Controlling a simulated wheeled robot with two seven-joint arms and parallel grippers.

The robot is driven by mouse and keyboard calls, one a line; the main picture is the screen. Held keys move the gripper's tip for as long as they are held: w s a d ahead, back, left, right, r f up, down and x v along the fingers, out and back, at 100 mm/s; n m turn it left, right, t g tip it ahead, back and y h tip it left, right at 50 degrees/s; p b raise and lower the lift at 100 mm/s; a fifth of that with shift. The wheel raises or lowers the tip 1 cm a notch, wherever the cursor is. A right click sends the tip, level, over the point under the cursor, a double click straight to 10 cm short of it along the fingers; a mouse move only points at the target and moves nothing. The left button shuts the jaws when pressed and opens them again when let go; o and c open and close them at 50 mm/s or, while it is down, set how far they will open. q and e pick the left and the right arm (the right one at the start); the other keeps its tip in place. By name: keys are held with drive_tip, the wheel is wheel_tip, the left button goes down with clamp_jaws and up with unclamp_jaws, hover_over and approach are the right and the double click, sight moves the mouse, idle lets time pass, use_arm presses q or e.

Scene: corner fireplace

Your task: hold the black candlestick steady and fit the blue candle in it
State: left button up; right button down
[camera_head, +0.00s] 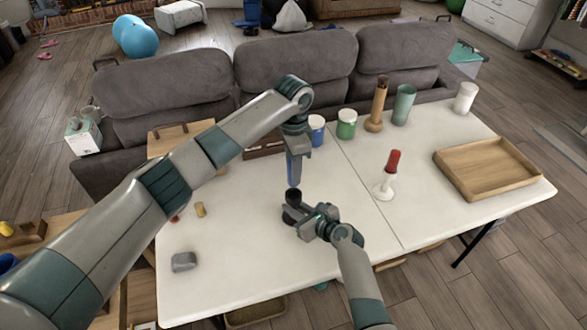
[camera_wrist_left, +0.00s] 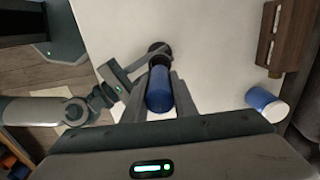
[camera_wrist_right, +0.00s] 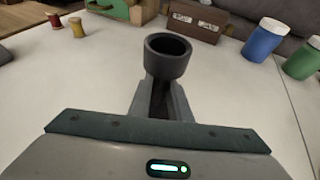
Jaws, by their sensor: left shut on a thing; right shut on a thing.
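The black candlestick (camera_head: 293,197) is near the middle of the white table, its dark cup facing up. My right gripper (camera_head: 300,212) is shut on it below the cup. In the right wrist view the cup of the candlestick (camera_wrist_right: 167,58) is open and looks empty; its lower part is hidden by my fingers. My left gripper (camera_head: 295,172) is shut on the blue candle (camera_wrist_left: 159,90) and points down above the candlestick. In the left wrist view the candle lies between the fingers, close to the dark cup (camera_wrist_left: 159,52). The candle does not show in the right wrist view.
A blue jar (camera_head: 316,132) and a green jar (camera_head: 347,124) stand behind my grippers. A grey block (camera_head: 184,262) lies front left. The table's front right is clear.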

use_arm(q)
drive_tip(key=shift+f, duration=2.05)
drive_tip(key=shift+f, duration=1.45)
drive_tip(key=o, duration=1.1)
drive_tip(key=shift+o, duration=0.2)
drive_tip(key=shift+r, duration=0.15)
wheel_tip(320, 180, up, 12)
drive_tip(key=shift+f, duration=0.15)
use_arm(e)
drive_tip(key=c, duration=1.6)
unclamp_jaws()
drive_tip(key=shift+o, duration=0.4)
